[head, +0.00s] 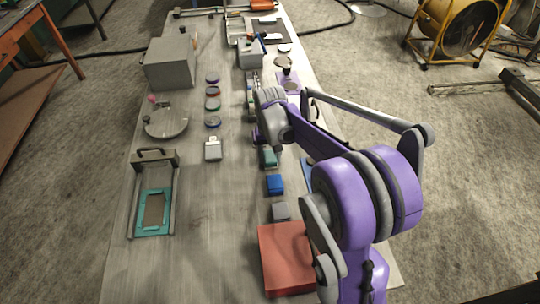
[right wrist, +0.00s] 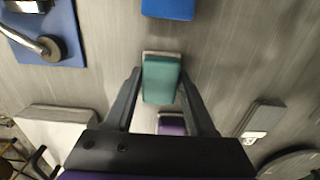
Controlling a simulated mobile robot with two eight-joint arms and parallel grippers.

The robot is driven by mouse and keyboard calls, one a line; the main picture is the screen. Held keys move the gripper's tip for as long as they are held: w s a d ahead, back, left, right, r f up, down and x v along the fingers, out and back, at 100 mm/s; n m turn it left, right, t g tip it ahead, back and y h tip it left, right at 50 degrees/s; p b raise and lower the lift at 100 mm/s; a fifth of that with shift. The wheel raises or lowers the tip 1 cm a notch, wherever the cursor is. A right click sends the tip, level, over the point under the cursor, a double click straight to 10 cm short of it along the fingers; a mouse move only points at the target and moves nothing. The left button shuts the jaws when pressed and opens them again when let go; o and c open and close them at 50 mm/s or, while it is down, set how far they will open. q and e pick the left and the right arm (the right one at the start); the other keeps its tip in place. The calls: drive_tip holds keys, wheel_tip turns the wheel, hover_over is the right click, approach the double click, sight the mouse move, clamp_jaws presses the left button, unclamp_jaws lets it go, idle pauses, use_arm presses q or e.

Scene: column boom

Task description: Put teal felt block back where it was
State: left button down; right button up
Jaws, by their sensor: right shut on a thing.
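The teal felt block (right wrist: 163,86) sits between the two fingertips of my right gripper (right wrist: 160,75) in the right wrist view. The fingers are shut on its sides. The block has a pale edge at its far end. In the head view the teal block (head: 268,158) shows just below my right gripper (head: 273,148), in line with the other blocks. I cannot tell whether it touches the table. My left gripper is not in view.
A blue block (head: 275,185), a grey block (head: 281,211) and a large red block (head: 286,258) lie nearer on the table. A purple block (right wrist: 172,125) lies behind the teal one in the wrist view. A teal frame (head: 153,211) is at left.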

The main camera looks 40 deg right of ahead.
sight(270, 156)
drive_tip(key=o, duration=1.3)
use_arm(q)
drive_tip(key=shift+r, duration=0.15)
use_arm(e)
drive_tip(key=shift+r, duration=0.45)
use_arm(q)
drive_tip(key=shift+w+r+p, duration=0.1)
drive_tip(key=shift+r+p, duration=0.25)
drive_tip(key=shift+p, duration=0.15)
use_arm(e)
wheel_tip(270, 156, up, 11)
drive_tip(key=shift+r, duration=0.2)
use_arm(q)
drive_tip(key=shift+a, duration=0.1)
use_arm(e)
drive_tip(key=shift+a+f, duration=0.1)
